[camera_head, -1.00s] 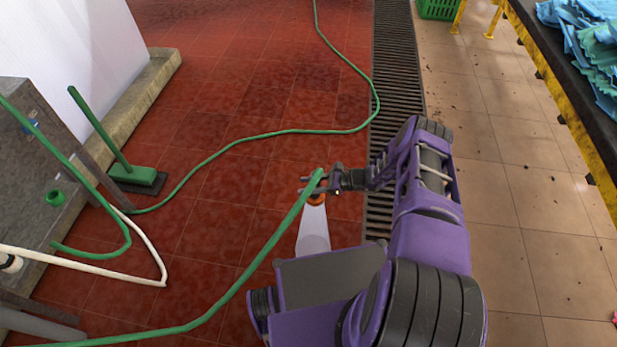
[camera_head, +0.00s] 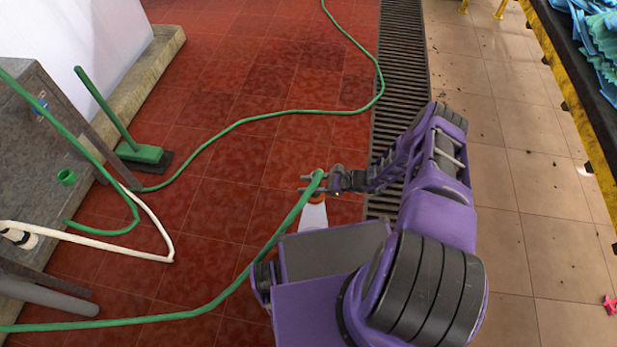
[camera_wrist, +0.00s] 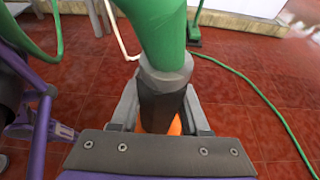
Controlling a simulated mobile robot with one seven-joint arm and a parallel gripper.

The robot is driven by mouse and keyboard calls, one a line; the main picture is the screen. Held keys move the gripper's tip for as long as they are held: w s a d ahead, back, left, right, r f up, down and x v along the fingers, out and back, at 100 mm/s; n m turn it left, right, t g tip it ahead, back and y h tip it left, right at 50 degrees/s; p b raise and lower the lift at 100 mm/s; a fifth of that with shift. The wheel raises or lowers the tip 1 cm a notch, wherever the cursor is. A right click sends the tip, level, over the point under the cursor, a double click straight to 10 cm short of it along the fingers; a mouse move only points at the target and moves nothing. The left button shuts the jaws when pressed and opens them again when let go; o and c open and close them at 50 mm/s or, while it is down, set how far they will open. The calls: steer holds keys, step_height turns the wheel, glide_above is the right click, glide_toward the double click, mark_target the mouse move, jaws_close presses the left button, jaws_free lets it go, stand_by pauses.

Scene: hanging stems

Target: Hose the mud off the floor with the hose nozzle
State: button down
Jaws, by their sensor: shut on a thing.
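My gripper (camera_head: 312,183) is shut on the hose nozzle. In the wrist view the nozzle (camera_wrist: 163,95) is a dark grey body with a grey collar and an orange part, between the two fingers. The green hose (camera_head: 262,258) runs from it to the lower left. A whitish cone, seemingly water spray (camera_head: 313,215), shows just below the nozzle over the red tile floor. The red floor (camera_head: 225,205) has darker brownish patches, possibly mud, mostly towards the back. Dark specks of mud (camera_head: 478,90) lie on the beige tiles to the right.
A dark drain grate (camera_head: 402,75) divides the red and beige floors. The hose also winds across the red tiles. A green broom (camera_head: 140,152) leans by the left wall. A white pipe (camera_head: 150,225) is at left. A yellow-edged table (camera_head: 575,95) stands at right.

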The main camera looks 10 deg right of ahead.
steer(key=s+a, duration=0.2)
steer(key=s, duration=0.4)
steer(key=shift+s+a, duration=0.2)
steer(key=shift+s, duration=0.15)
steer(key=shift+r, duration=0.1)
stand_by(0.8)
